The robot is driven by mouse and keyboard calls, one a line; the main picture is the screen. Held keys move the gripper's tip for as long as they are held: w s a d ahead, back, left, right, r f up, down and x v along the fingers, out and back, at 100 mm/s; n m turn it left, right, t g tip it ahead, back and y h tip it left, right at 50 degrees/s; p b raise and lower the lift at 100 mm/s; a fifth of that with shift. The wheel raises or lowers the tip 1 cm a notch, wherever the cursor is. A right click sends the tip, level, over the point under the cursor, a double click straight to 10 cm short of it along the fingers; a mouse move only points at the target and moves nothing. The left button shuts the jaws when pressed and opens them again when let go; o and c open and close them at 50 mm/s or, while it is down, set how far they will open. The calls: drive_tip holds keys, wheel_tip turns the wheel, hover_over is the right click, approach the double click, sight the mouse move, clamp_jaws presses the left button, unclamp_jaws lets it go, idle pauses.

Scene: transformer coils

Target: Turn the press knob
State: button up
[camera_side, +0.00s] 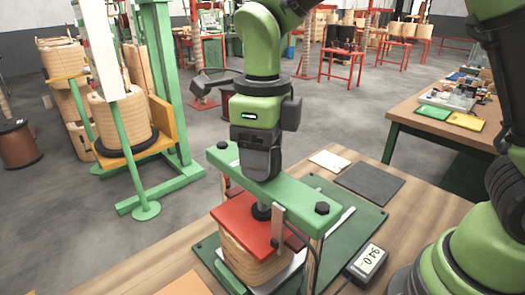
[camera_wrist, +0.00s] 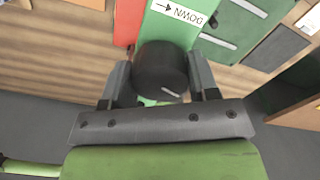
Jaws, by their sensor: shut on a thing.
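The press knob (camera_wrist: 161,70) is a black round knob with a pale mark on its face, seen in the wrist view. My gripper (camera_wrist: 161,82) is shut on it, with one finger on each side. In the side view my gripper (camera_side: 256,160) points down over the green crossbar (camera_side: 285,190) of the press and hides the knob. Below the bar, a red plate (camera_side: 240,220) lies on a tan wound coil (camera_side: 252,262). A label (camera_wrist: 180,12) on the bar reads DOWN with an arrow.
The press stands on a green mat (camera_side: 345,222) on a wooden table. A display box (camera_side: 367,264) reads about 94.0 at the front right. A dark grey pad (camera_side: 369,182) and a white card (camera_side: 330,160) lie behind. A green frame with coils (camera_side: 120,115) stands at left.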

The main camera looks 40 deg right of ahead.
idle(0.3)
drive_tip(key=o, duration=0.9)
wheel_tip(320, 180, up, 10)
idle(0.4)
drive_tip(key=shift+s+d+f+n+t+y, duration=0.3)
drive_tip(key=shift+s+d+n+t, duration=1.6)
drive_tip(key=shift+n, duration=2.45)
drive_tip(key=shift+s+d+f+n+t+y, duration=0.1)
drive_tip(key=shift+s+d+n+t+y, duration=0.65)
drive_tip(key=shift+s+n, duration=2.85)
drive_tip(key=shift+s+d+f+n+t+h, duration=0.15)
drive_tip(key=shift+s+d+n+t, duration=1.2)
drive_tip(key=shift+n, duration=3.7)
